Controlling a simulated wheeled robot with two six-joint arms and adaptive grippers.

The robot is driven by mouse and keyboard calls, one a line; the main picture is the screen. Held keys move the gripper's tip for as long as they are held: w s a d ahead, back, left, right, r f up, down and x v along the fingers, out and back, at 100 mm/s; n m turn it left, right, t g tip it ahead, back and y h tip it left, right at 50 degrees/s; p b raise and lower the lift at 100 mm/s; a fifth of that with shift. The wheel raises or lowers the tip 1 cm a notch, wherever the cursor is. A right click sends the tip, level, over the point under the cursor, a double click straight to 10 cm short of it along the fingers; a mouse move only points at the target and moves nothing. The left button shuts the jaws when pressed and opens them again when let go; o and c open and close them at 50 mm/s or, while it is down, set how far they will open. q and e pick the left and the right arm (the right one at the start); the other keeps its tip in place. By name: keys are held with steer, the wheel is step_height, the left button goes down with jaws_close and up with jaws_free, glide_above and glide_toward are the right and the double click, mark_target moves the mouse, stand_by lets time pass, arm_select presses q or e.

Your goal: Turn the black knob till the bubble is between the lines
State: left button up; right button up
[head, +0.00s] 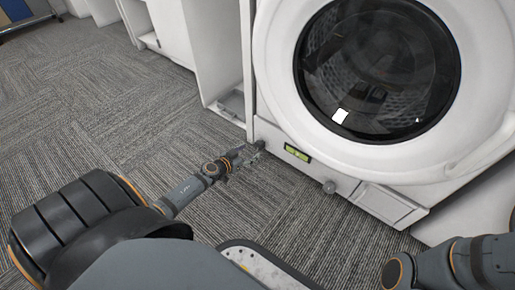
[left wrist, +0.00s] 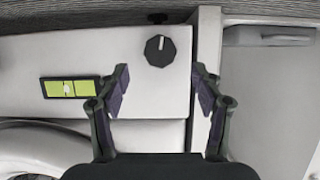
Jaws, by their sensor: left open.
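The black knob (left wrist: 160,50) is on the white panel at the washer's lower front, its pale pointer mark toward the top of the left wrist view. In the head view the knob (head: 260,145) is small and partly behind my left gripper (head: 249,156). The left gripper is open. In the left wrist view its fingers (left wrist: 160,73) are spread on either side of the knob's line, with a gap to the knob. The green level vial (left wrist: 57,89) is left of the knob and also shows in the head view (head: 297,153). A small pale spot, perhaps the bubble, is near its middle.
The washer (head: 270,60) with its round glass door fills the right side. An open white cabinet (head: 215,50) stands close on the left. Carpet (head: 90,110) on the left is clear.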

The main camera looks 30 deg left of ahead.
mark_target(258, 146)
arm_select(q)
steer(key=b+x, duration=0.2)
steer(key=x, duration=0.4)
steer(key=shift+w+f+b, duration=0.15)
steer(key=shift+f+b, duration=0.1)
steer(key=shift+b, duration=0.15)
steer(key=shift+w, duration=0.3)
steer(key=c, duration=1.1)
